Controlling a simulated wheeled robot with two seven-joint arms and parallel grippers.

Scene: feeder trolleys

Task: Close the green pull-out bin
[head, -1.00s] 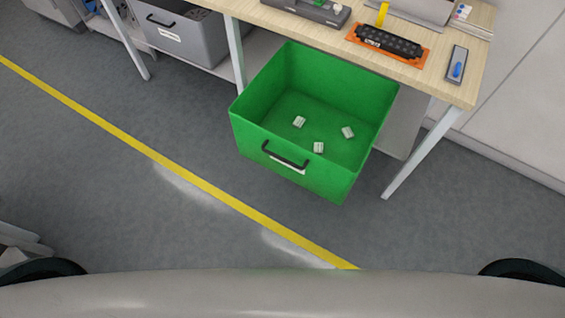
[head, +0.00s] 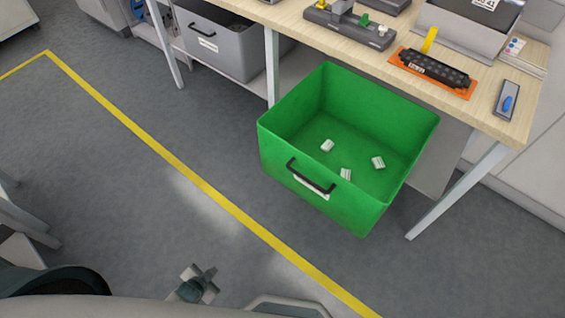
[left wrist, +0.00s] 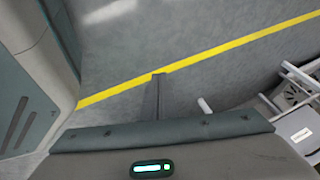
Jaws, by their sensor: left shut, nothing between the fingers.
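The green pull-out bin (head: 335,205) is pulled out from under the wooden workbench, in the middle right of the head view. It has a black handle (head: 311,177) with a white label on its front wall, and a few small white pieces (head: 345,174) lie inside. My left gripper (head: 205,279) is at the bottom of the head view, in front of the bin and well apart from it. It is shut and empty; its fingers show in the left wrist view (left wrist: 158,78) over bare floor. My right gripper is not in view.
The workbench (head: 480,107) carries a black part on an orange mat (head: 433,73), a grey fixture and trays. Its leg (head: 455,192) stands right of the bin. A grey bin (head: 218,45) sits at the left. The floor with a yellow line (head: 165,154) is clear.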

